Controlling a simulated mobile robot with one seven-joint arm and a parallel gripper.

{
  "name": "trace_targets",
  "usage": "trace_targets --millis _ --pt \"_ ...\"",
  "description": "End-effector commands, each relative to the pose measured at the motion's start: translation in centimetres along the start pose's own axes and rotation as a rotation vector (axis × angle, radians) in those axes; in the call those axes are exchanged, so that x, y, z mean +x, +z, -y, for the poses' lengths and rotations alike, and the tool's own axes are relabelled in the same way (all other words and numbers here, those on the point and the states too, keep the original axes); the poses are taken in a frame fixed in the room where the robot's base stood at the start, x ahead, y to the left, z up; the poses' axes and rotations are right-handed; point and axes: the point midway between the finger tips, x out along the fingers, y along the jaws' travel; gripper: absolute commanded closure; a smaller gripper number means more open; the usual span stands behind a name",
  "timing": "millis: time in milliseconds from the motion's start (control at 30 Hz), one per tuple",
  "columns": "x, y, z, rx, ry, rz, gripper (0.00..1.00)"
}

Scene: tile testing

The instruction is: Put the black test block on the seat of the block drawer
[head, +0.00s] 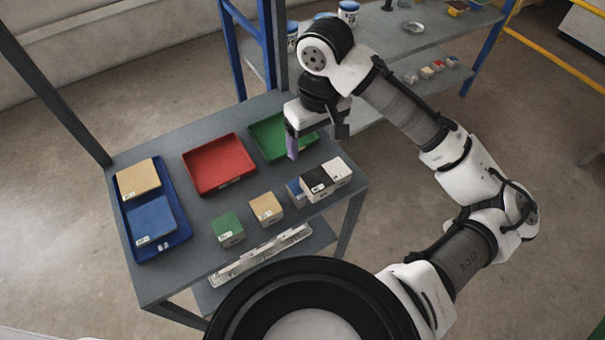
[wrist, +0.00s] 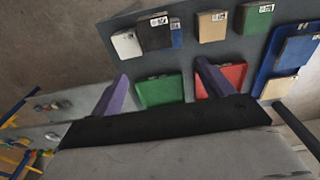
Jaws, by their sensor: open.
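The black test block (head: 317,183) stands on the grey table between a white block (head: 337,171) and a blue block (head: 296,193), close beside both. It shows at the top of the wrist view (wrist: 154,37). My gripper (head: 316,145) is open and empty, above the table near the green tray, behind the black block. Its two purple fingers (wrist: 162,69) are spread apart in the wrist view. A long pale rail-like piece (head: 262,254) lies low at the table's front side. I cannot tell whether it is the block drawer, and no seat is clearly visible.
A tan block (head: 266,209) and a green block (head: 228,229) stand left of the blue block. A red tray (head: 218,188) and green tray (head: 268,153) look empty. A blue tray (head: 178,242) holds tan and blue tiles. A second shelf unit (head: 430,38) stands behind.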

Motion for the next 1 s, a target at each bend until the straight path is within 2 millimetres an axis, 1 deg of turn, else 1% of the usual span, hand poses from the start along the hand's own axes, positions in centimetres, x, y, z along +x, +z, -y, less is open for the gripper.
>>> trace_targets --millis 33,167,267,400,500,600,767,833,1000 --pt "0.1 0.8 -0.5 0.015 0.005 0.028 0.2" --pt "0.9 1.6 -1.0 0.028 0.006 0.058 0.2" --pt "2.5 1.7 -0.9 0.026 0.004 0.059 0.2" --pt "5.4 1.8 -0.9 0.026 0.004 0.057 0.2" --pt "7.0 1.9 -0.9 0.025 0.006 0.055 0.2" --pt "8.2 1.9 -0.9 0.025 0.006 0.054 0.2" --pt "9.0 2.0 -0.8 0.025 0.006 0.054 0.2" --pt "9.6 2.0 -0.8 0.025 0.006 0.054 0.2" --pt "12.0 2.3 -0.5 0.024 0.006 0.055 0.2"
